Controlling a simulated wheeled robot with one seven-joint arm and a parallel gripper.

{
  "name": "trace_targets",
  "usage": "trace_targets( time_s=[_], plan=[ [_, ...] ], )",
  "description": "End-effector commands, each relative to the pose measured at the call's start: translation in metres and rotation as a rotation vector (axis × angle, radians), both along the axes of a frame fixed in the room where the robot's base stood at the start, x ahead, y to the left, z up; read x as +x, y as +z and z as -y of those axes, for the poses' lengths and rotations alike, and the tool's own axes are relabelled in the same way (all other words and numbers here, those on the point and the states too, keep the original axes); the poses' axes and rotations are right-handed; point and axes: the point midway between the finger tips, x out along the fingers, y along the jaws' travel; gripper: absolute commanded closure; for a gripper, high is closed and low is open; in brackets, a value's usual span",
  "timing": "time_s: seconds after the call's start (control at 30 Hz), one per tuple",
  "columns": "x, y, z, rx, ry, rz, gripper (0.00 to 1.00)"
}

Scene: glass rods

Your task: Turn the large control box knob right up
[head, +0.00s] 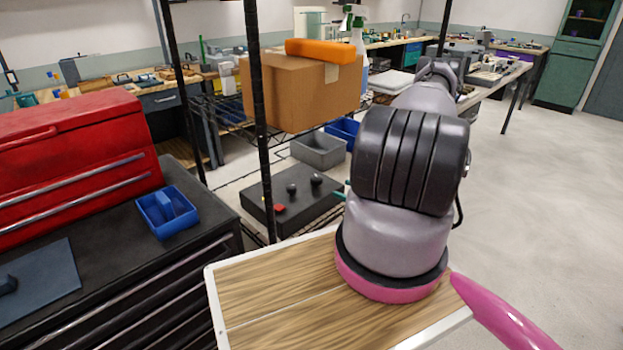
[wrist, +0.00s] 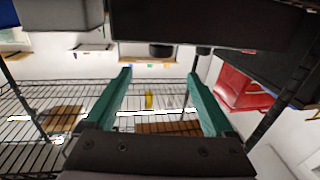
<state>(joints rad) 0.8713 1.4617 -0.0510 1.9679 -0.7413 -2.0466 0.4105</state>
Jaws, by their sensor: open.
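The black control box (head: 262,197) lies on the wire shelf in the head view.
A grey bin (head: 318,150) and blue bin (head: 343,128) stand behind the box. A cardboard box (head: 300,95) with an orange case (head: 323,50) sits above. A black shelf post (head: 259,120) rises in front. A red toolbox (head: 75,150) is left. Floor at right is clear.

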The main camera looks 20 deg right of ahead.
Motion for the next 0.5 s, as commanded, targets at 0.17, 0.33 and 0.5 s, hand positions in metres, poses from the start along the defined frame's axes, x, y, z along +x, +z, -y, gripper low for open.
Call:
trace_targets(
  time_s=[0.17,0.33,0.5],
  plan=[
    [0.018,0.000,-0.012,0.000,0.009,0.000,0.12],
    [0.047,0.000,-0.030,-0.001,0.009,0.002,0.12],
    [0.072,0.000,-0.045,-0.002,0.008,0.002,0.12]
  ],
)
